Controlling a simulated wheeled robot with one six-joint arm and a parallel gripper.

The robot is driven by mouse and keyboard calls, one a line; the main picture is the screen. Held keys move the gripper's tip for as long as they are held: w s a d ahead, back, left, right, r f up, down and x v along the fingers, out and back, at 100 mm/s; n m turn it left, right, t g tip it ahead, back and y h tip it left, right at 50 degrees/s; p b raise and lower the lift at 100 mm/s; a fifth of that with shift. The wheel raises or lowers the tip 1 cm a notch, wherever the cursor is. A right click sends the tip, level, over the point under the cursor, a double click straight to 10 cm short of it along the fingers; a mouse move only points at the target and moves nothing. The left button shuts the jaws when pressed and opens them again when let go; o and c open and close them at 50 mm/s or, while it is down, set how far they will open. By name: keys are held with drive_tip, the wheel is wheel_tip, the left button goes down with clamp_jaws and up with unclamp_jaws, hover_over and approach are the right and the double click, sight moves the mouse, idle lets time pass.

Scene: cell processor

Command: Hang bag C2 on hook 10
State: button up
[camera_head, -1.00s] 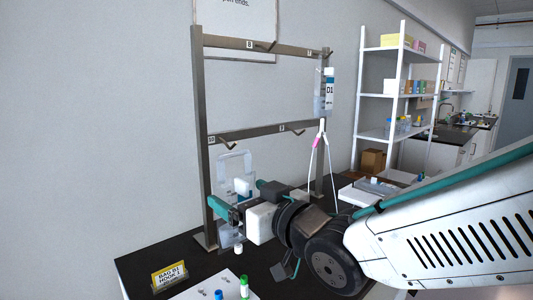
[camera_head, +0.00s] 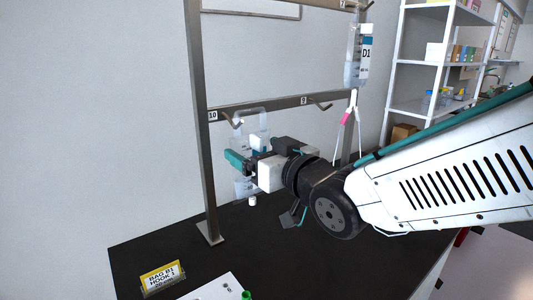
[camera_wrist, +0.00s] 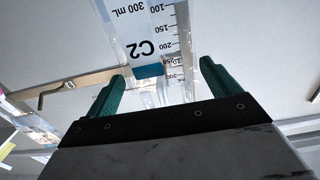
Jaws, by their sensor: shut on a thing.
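Bag C2 (camera_head: 243,187) is a clear, upright bag with a white port at its bottom. Its blue mark and "C2" print show upside down in the wrist view (camera_wrist: 149,48). My gripper (camera_head: 240,163) is shut on the bag, its teal fingers (camera_wrist: 160,85) on either side of it. Hook 10 (camera_head: 231,120) sticks out from the lower rail at the left, beside the "10" label. The bag's clear top is at about the hook's height, just right of it. I cannot tell whether they touch.
Bag D1 (camera_head: 356,60) hangs from the upper rail at the right, with tubing and a pink clip below it. Hook 9 (camera_head: 318,105) is empty. The left post (camera_head: 203,150) stands close to my gripper. A yellow-and-white sign (camera_head: 161,278) stands on the black bench (camera_head: 190,262).

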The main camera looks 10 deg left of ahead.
sight(254, 151)
drive_tip(key=shift+f+x, duration=0.15)
drive_tip(key=shift+x, duration=0.8)
drive_tip(key=shift+f+x, duration=0.15)
drive_tip(key=shift+x, duration=0.8)
drive_tip(key=shift+w+a+f, duration=0.3)
drive_tip(key=shift+a+f, duration=0.1)
drive_tip(key=shift+f, duration=0.15)
drive_tip(key=shift+w+a+f, duration=0.35)
drive_tip(key=shift+a+f, duration=0.1)
drive_tip(key=shift+f, duration=0.05)
drive_tip(key=shift+f, duration=0.25)
drive_tip(key=o, duration=1.2)
drive_tip(key=shift+c, duration=0.2)
drive_tip(key=v, duration=0.7)
